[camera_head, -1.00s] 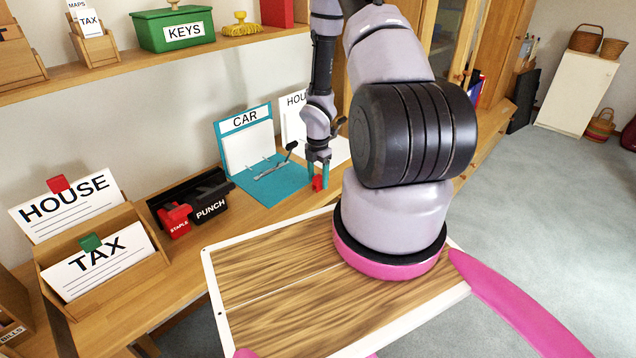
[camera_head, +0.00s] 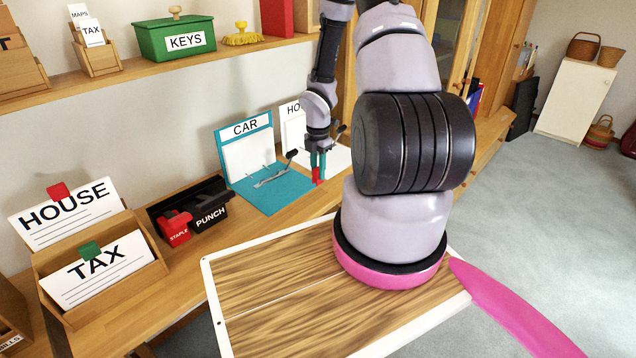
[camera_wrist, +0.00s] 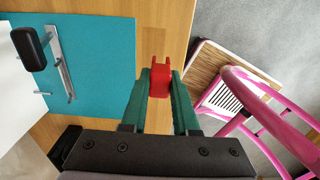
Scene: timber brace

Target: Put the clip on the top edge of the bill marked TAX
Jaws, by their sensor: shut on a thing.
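My gripper (camera_head: 318,163) is shut on a small red clip (camera_wrist: 159,77), which shows between its green fingertips in the wrist view. It holds the clip just right of the teal CAR folder (camera_head: 270,192), over the wooden desk. The large TAX bill (camera_head: 110,280) stands tilted in the front slot of a wooden holder (camera_head: 135,218) at the left. A green clip (camera_head: 89,250) sits on that bill's top edge. The HOUSE bill (camera_head: 75,228) stands behind it with a red clip (camera_head: 58,191) on its top edge.
A smaller TAX card (camera_head: 93,34) is in a shelf rack. A wood-grain board (camera_head: 270,275) with a white rim lies in front of the desk.

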